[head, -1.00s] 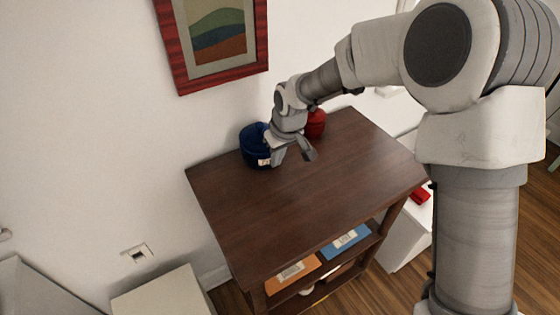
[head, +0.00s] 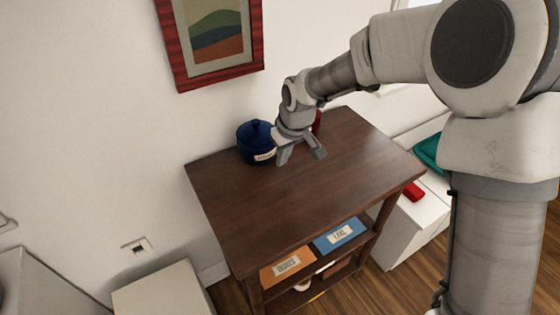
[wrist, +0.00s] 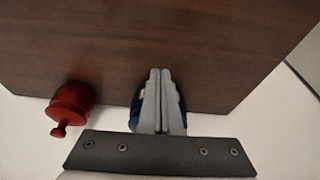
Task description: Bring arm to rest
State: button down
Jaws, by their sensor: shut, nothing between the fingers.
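My gripper (head: 300,158) is shut and empty above the back part of the dark wooden table top. In the wrist view its two fingers (wrist: 160,75) lie side by side with nothing between them. My arm reaches in from the right and bends down to the gripper.
A blue lidded jar (head: 255,142) with a label stands left of my gripper; the fingers partly hide it in the wrist view. A red jar (wrist: 72,103) stands behind the gripper. The front of the table (head: 265,205) is clear. A framed picture (head: 177,50) hangs above; white cabinets flank the table.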

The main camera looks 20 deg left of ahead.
jog(key=p+v, duration=0.1)
jog(key=v, duration=0.6)
jog(key=s+d+r+m+t+h+p, duration=0.1)
jog(key=s+d+r+m+p, duration=0.15)
jog(key=d+r, duration=0.5)
jog(key=s+d+r+m+t+h+p, duration=0.1)
jog(key=s+d+r+m+p, duration=0.15)
jog(key=d+r, duration=0.55)
jog(key=s+d+r+m+p, duration=0.2)
jog(key=s+d+r, duration=0.1)
jog(key=s+d, duration=0.4)
jog(key=s+d+r+m+t+p, duration=0.1)
jog(key=s+d+r+m+p, duration=0.2)
jog(key=s+d, duration=0.4)
jog(key=shift+s+d+r+h, duration=0.15)
jog(key=shift+s+d+h, duration=0.05)
jog(key=shift+s+h, duration=0.15)
